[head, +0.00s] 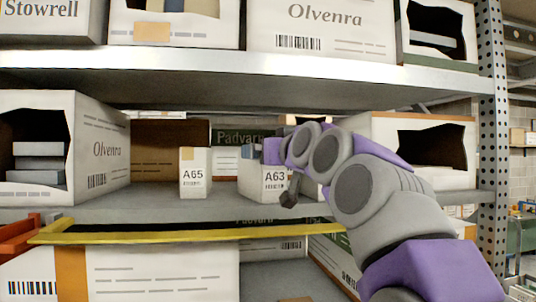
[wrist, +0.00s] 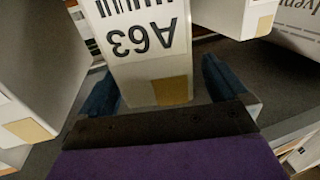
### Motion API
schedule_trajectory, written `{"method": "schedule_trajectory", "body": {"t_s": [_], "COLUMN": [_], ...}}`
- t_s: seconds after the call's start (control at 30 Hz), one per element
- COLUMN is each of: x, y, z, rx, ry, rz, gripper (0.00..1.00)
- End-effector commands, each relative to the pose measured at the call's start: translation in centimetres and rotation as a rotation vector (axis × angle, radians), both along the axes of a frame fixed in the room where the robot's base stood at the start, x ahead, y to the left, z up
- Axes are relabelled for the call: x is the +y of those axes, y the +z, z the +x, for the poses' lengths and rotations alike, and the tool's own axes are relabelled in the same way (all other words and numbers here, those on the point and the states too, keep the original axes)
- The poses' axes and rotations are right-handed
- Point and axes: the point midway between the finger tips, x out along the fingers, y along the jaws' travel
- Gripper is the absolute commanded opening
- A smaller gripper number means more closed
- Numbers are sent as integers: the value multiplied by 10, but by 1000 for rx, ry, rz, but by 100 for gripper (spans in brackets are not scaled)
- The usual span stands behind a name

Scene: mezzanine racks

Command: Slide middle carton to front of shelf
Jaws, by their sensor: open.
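The small white carton A63 (head: 262,184) stands on the middle shelf, its right side partly hidden behind my gripper (head: 278,160) in the head view. In the wrist view carton A63 (wrist: 140,32) shows upside down, with a tan tape patch at its near edge. My gripper (wrist: 158,82) is open, with one blue finger on each side of this carton's front. I cannot tell whether either finger touches it. Carton A65 (head: 194,174) stands to the left, apart from A63. It also seems to show at the right of the wrist view (wrist: 228,16).
A large open Olvenra box (head: 105,150) stands at the left of the shelf and another open box (head: 440,135) at the right, behind my arm. A white carton (wrist: 35,65) stands close on the wrist view's left. A yellow beam (head: 180,235) crosses below the shelf.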

Motion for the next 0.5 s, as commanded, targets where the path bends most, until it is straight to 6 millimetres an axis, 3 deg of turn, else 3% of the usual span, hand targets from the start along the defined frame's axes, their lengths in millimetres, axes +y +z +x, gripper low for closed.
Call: {"method": "schedule_trajectory", "body": {"t_s": [0.5], "x": [-25], "y": [-1], "z": [-62], "rx": [1], "ry": [0], "rz": [-1], "gripper": [100]}}
